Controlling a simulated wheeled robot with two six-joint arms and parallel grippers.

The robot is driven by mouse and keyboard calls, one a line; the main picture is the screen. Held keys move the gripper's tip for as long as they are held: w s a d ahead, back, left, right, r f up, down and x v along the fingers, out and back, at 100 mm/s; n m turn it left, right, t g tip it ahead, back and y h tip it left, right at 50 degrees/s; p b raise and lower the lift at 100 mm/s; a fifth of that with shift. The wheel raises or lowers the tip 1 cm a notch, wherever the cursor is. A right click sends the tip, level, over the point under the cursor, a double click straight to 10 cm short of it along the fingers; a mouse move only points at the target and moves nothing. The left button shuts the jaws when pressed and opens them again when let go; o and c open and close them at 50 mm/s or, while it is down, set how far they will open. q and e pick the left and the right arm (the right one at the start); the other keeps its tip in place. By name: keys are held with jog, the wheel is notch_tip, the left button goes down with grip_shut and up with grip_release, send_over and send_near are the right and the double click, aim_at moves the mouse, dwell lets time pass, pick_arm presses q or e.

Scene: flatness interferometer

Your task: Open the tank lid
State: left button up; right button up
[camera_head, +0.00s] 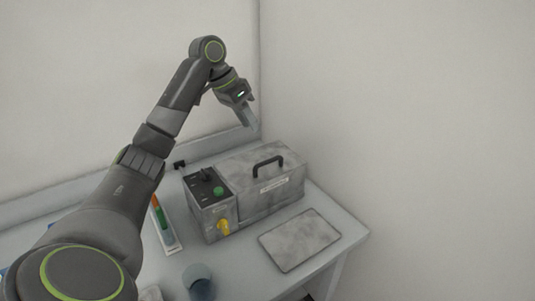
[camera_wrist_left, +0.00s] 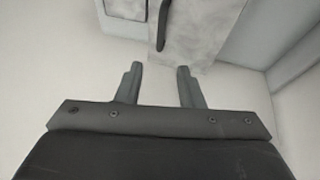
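The tank (camera_head: 262,190) is a grey mottled box on the table, with its lid (camera_head: 245,168) lying flat and shut on top. A black arched handle (camera_head: 268,165) stands on the lid. In the left wrist view the handle (camera_wrist_left: 162,25) shows at the top, beyond the fingertips and apart from them. My left gripper (camera_head: 251,124) is in the air above and behind the tank, fingers pointing down. Its two fingers (camera_wrist_left: 158,70) are spread with nothing between them. My right gripper is in neither view.
A flat grey plate (camera_head: 300,240) lies in front. A tray with coloured strips (camera_head: 163,225) and a blue-grey cup (camera_head: 199,280) stand left. Walls close off the back and right.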

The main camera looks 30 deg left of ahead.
pick_arm(q)
jog(key=p+x, duration=0.2)
jog(key=x, duration=0.9)
jog(key=shift+f, duration=0.2)
jog(key=shift+w+d+f, duration=0.15)
jog(key=shift+w+f, duration=0.05)
jog(key=shift+f, duration=0.25)
grip_shut()
